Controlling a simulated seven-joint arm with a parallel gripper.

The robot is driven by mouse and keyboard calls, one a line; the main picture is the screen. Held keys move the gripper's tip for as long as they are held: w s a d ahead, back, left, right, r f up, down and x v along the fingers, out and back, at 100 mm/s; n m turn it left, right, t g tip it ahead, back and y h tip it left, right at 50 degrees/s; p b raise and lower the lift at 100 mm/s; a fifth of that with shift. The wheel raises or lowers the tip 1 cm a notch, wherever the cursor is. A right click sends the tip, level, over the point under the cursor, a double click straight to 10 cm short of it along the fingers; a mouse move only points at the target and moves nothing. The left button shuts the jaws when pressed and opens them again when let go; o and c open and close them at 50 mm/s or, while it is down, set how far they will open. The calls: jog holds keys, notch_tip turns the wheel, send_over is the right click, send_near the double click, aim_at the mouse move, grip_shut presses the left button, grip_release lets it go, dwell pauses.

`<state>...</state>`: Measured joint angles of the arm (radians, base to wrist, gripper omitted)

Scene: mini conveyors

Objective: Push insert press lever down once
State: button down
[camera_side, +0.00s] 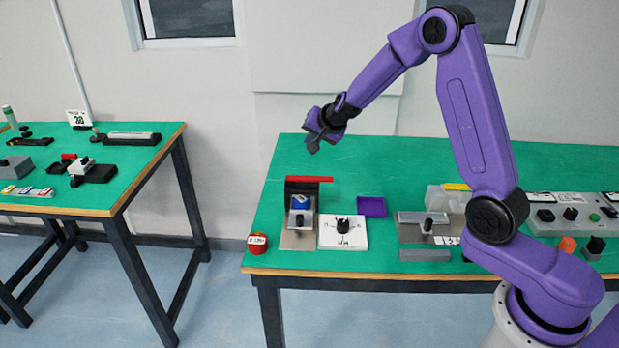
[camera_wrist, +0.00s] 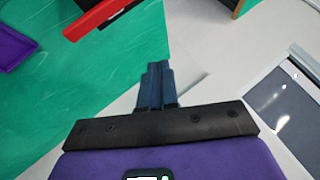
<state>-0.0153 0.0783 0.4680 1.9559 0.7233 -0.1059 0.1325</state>
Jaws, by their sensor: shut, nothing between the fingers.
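The insert press (camera_side: 299,239) stands at the left end of the green table, with a dark upright frame and a metal base. Its red lever (camera_side: 309,179) lies about level across the top, and it also shows in the wrist view (camera_wrist: 97,18) at the upper left. A blue part (camera_side: 300,202) sits inside the press. My gripper (camera_side: 313,149) is above the lever and apart from it. In the wrist view its fingers (camera_wrist: 157,70) are together with nothing between them.
A white plate with a black knob (camera_side: 343,233) and a purple tray (camera_side: 371,207) stand right of the press. A red round object (camera_side: 257,243) is at the front left corner. A grey control box (camera_side: 575,214) is far right. The table behind the press is clear.

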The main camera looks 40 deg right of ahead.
aim_at(312, 179)
jog(key=shift+f, duration=0.1)
dwell(0.3)
jog(key=shift+f, duration=4.3)
jog(key=shift+f, duration=0.15)
jog(key=shift+f, duration=0.3)
jog(key=shift+f, duration=0.95)
jog(key=shift+r, duration=1.35)
jog(key=shift+r, duration=2.5)
